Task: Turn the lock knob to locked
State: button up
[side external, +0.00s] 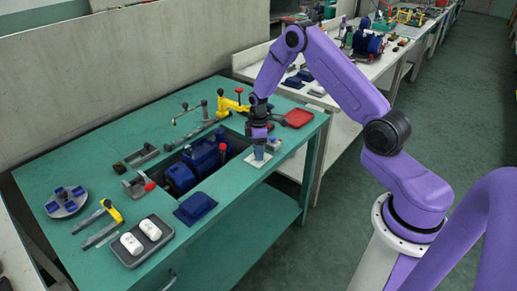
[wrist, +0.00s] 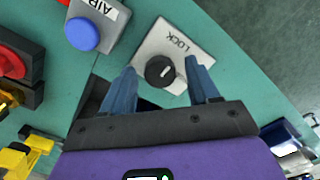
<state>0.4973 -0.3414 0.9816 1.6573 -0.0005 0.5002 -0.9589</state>
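The lock knob (wrist: 160,71) is a round black knob with a short white pointer mark, on a pale square plate (wrist: 203,43) labelled LOCK. My gripper (wrist: 160,66) is open, with one blue finger on each side of the knob and a visible gap on both sides in the wrist view. I cannot tell how far down the fingers reach beside the knob. In the side external view my gripper (side external: 259,153) points down over the plate (side external: 257,163) near the green table's right edge, and the fingers hide the knob.
A grey box marked AIR with a blue button (wrist: 83,33) stands close beside the plate. A blue pump (side external: 195,166) sits in a recess to the left. A red tray (side external: 297,117) lies behind.

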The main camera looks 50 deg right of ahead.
notch_tip(320, 180, up, 17)
jog(key=shift+r, duration=0.2)
dwell(0.6)
jog(key=shift+a, duration=0.1)
jog(key=s+a+r+n, duration=0.1)
jog(key=s+a+r, duration=0.2)
jog(key=s+a, duration=0.55)
jog(key=s+a+r+n, duration=0.1)
jog(key=s+a+r, duration=0.2)
jog(key=s+a, duration=0.5)
jog(key=s+a+n, duration=0.1)
jog(key=s, duration=1.8)
jog(key=shift+s+a, duration=0.2)
jog(key=shift+s, duration=0.05)
